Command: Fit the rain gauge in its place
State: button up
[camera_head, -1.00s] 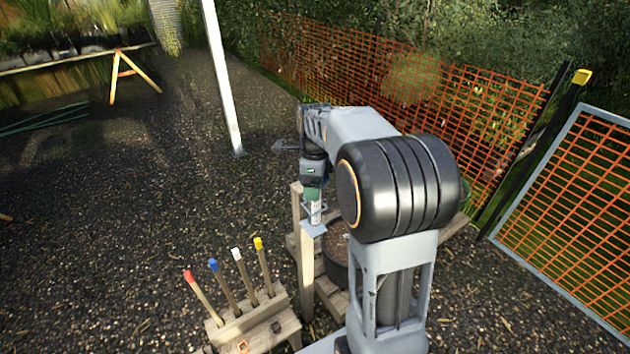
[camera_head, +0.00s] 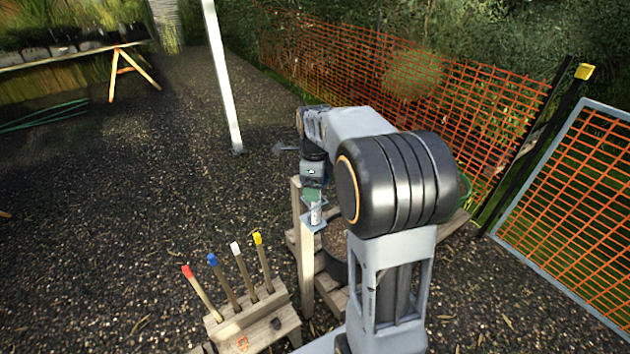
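The rain gauge (camera_head: 315,214) looks like a small clear, pale tube. It stands about upright at the top of a wooden post (camera_head: 306,255), at a grey bracket plate (camera_head: 308,226). My gripper (camera_head: 313,196) points down right over the tube's upper end, with green parts at its tip. The fingers are too small and too covered to show whether they close on the tube. I cannot tell whether the tube is seated in the bracket or just above it.
A wooden block (camera_head: 255,325) holds stakes with red, blue, white and yellow tops, left of the post. A dark round tub (camera_head: 336,266) stands behind my arm, partly hidden. An orange mesh fence (camera_head: 480,125) runs behind. Gravel at the left is mostly clear.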

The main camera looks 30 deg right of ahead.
jog(key=shift+f, duration=0.3)
jog(key=o, duration=0.8)
jog(key=shift+r, duration=0.1)
notch_tip(320, 180, up, 14)
jog(key=shift+f, duration=0.2)
dwell(0.3)
